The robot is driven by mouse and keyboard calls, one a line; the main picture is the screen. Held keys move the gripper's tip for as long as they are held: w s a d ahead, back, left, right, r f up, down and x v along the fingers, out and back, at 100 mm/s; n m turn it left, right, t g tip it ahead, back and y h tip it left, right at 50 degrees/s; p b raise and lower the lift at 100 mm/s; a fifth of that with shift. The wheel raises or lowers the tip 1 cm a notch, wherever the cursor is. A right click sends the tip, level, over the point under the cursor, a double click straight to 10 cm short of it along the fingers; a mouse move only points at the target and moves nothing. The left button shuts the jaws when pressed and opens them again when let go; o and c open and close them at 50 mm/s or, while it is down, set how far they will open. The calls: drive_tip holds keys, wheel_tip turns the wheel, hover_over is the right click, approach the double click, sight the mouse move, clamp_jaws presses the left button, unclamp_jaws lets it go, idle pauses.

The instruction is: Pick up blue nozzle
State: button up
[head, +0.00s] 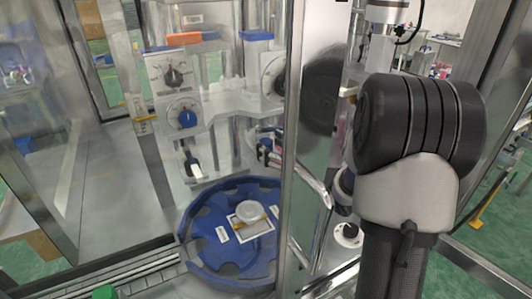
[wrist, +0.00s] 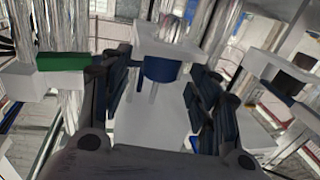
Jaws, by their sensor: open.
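In the wrist view a short blue cylinder (wrist: 162,69), which looks like the blue nozzle, sits under a white block (wrist: 172,40). My gripper (wrist: 160,88) is open, with one dark finger on each side of the picture and the blue cylinder in the gap between them. I see no contact between the fingers and the cylinder. In the head view I cannot clearly make out my gripper or the nozzle; a metal post and my arm cover part of that area.
In the head view a blue round turntable (head: 228,272) holds a white round piece (head: 250,211). A vertical metal post (head: 297,100) stands beside my arm. A green block (wrist: 62,61) is left of my gripper.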

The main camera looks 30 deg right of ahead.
drive_tip(key=shift+c, duration=0.5)
drive_tip(key=c, duration=1.1)
drive_tip(key=shift+r, duration=0.1)
drive_tip(key=shift+c, duration=0.2)
drive_tip(key=shift+r+p, duration=0.4)
drive_tip(key=shift+r, duration=0.2)
wheel_tip(320, 180, up, 3)
drive_tip(key=shift+f+p, duration=0.15)
drive_tip(key=shift+p, duration=0.5)
drive_tip(key=p+v, duration=0.2)
drive_tip(key=v, duration=1.6)
drive_tip(key=shift+f, duration=0.25)
